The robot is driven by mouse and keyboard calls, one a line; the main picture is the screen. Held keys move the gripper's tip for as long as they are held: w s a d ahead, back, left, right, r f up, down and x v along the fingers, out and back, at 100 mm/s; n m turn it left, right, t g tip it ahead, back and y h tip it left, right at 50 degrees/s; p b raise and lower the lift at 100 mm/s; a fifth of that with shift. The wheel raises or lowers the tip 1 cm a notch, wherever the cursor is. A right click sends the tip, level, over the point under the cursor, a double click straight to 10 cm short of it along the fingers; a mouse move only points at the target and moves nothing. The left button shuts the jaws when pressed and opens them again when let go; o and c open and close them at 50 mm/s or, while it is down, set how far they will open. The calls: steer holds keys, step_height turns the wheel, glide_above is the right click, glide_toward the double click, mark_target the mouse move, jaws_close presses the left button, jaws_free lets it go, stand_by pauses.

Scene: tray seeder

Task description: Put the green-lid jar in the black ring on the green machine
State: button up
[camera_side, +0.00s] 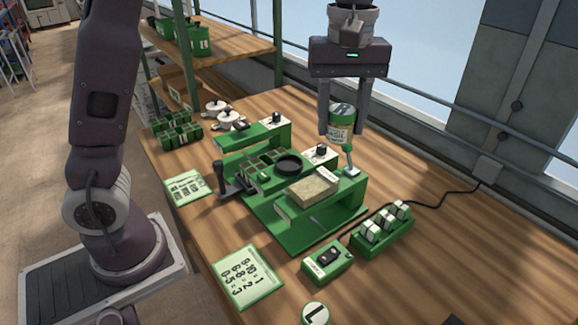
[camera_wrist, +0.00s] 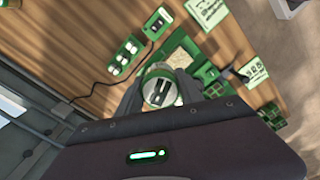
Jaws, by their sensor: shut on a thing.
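My gripper (camera_side: 341,128) is shut on the green-lid jar (camera_side: 340,117), which has a label on its side and hangs upright between the fingers. The jar is held above the far right part of the green machine (camera_side: 318,222). The black ring (camera_side: 288,165) is on top of the machine, to the left of and below the jar, and looks empty. In the wrist view the jar's top (camera_wrist: 160,91) shows between the fingers, and the jar and gripper hide the ring there.
A small lever (camera_side: 349,157) stands close under the jar. A tan block (camera_side: 313,190) lies on the machine's front. A black handle (camera_side: 220,178) sticks up at left. A switch box (camera_side: 328,262) and a block of white switches (camera_side: 383,231) stand at front right. Bare wooden table (camera_side: 450,240) lies to the right.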

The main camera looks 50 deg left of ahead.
steer(key=a+n, duration=0.5)
steer(key=a, duration=1)
glide_toward(289, 167)
steer(key=shift+m, duration=0.3)
step_height(289, 167, down, 5)
steer(key=shift+f, duration=0.3)
steer(key=shift+f, duration=0.1)
